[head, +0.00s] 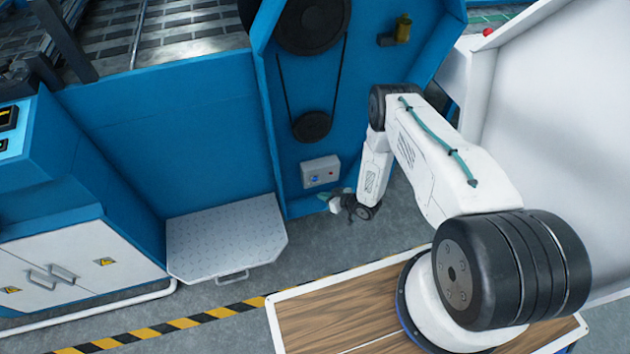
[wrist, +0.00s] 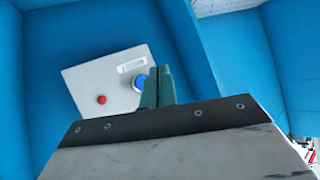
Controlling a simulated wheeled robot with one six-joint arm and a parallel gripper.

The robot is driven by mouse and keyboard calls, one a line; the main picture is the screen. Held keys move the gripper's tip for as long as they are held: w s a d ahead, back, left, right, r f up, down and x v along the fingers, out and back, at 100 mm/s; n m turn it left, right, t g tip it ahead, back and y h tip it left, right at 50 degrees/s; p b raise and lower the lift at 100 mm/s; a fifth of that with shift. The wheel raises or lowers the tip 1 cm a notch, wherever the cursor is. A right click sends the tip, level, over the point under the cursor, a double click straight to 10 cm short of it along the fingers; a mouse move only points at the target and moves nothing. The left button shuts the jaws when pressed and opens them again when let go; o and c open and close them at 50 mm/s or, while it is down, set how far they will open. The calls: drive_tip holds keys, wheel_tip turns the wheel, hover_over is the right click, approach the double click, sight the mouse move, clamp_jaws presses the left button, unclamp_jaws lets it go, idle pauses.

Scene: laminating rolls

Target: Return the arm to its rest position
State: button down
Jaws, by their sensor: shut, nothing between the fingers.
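My arm reaches out from its base and bends down beside the blue machine. My gripper (head: 323,197) hangs just below a light grey control box (head: 321,166) on the machine's blue side panel. In the wrist view my gripper (wrist: 157,75) shows two green fingers close together, with nothing between them. They stand in front of the control box (wrist: 92,78), next to its blue button (wrist: 138,83) and partly covering it. A red button (wrist: 101,100) is on the left. I cannot tell whether the fingertips touch the box.
The blue machine (head: 170,130) fills the left and middle, with a belt and pulleys (head: 312,126) above the box. A metal step plate (head: 226,238) juts out at its foot. A white panel (head: 555,130) stands close on the right. Striped floor tape (head: 160,330) crosses the grey floor.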

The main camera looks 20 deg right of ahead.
drive_tip(key=s+d+f+m+g+h, duration=0.1)
drive_tip(key=s+d+f+g+h, duration=0.2)
drive_tip(key=s+d+g+h, duration=0.3)
drive_tip(key=s+d+r+m+g+h, duration=0.1)
drive_tip(key=s+d+r+g+h, duration=0.15)
drive_tip(key=r, duration=1.65)
drive_tip(key=s+d+r+m+g+h, duration=0.1)
drive_tip(key=d+r+m+g, duration=0.2)
drive_tip(key=r, duration=1.5)
drive_tip(key=s+a+r+t, duration=0.1)
drive_tip(key=s+a+r, duration=0.2)
drive_tip(key=s+r, duration=0.5)
drive_tip(key=s+a+r+t+y, duration=0.1)
drive_tip(key=s+a+r, duration=0.2)
drive_tip(key=s+r, duration=0.6)
drive_tip(key=s+a+r+t+y, duration=0.1)
drive_tip(key=s+a+r, duration=0.2)
drive_tip(key=s+r, duration=0.6)
wheel_tip(320, 180, up, 12)
drive_tip(key=shift+s+a, duration=0.15)
drive_tip(key=shift+s, duration=0.1)
